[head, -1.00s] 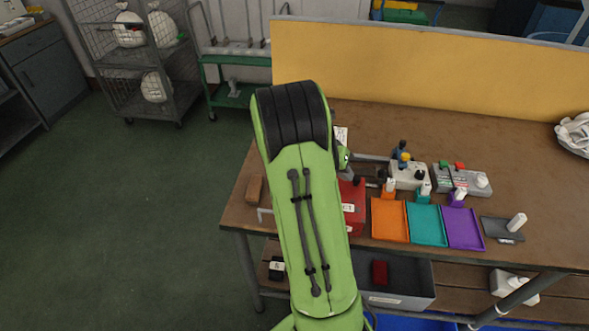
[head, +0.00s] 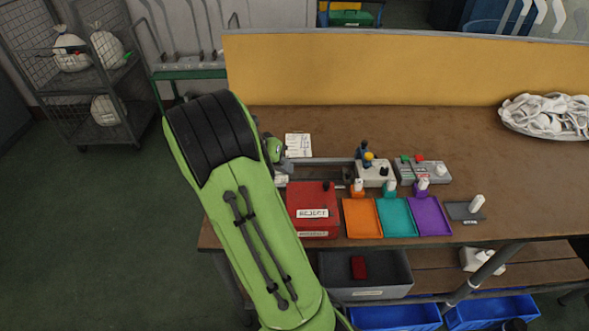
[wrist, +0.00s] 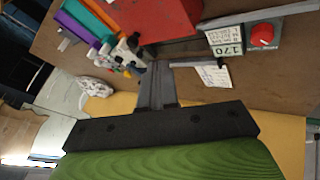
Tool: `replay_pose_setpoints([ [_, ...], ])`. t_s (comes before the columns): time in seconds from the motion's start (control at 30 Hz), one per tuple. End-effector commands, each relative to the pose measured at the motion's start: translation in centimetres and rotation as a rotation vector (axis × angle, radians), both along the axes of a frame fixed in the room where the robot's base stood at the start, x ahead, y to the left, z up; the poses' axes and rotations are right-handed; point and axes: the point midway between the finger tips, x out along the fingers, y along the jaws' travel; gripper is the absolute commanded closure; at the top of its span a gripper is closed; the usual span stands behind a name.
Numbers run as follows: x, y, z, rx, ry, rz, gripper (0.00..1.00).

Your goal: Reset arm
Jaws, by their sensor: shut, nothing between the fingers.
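My green arm rises from the bottom of the head view and leans left over the left end of the workbench (head: 470,135). In the wrist view my gripper (wrist: 158,68) is shut, its grey fingers together with nothing between them. In the wrist view the bench top and a red box (wrist: 158,18) lie past the fingertips. In the head view the gripper is mostly hidden behind the arm, and I cannot make out its fingertips.
The red reject box (head: 314,204) stands right of my arm. Orange (head: 362,219), teal (head: 397,217) and purple (head: 430,216) trays sit beside it. A basket of white socks (head: 545,117) is at right. A yellow panel (head: 400,68) backs the bench. A wire cart (head: 90,90) stands left.

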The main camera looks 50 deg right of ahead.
Motion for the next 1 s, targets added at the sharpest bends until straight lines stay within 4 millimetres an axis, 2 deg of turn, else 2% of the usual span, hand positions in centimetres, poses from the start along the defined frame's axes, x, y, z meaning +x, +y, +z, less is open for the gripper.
replay_pose_setpoints([
  [0.1, 0.4, 0.8, 1.3, 0.001, 0.001, 0.002, 1.00],
  [0.47, 0.5, 1.1, 1.5, 0.004, -0.001, 0.006, 1.00],
  [0.57, 0.6, 2.8, 3.2, 0.047, -0.038, 0.068, 1.00],
  [0.67, 0.4, 6.9, 6.5, 0.143, -0.108, 0.232, 1.00],
  [0.77, -0.7, 12.0, 9.8, 0.240, -0.175, 0.450, 1.00],
  [0.9, -4.0, 19.2, 13.2, 0.330, -0.248, 0.775, 1.00],
  [1.0, -7.3, 23.7, 14.7, 0.360, -0.281, 1.009, 1.00],
])
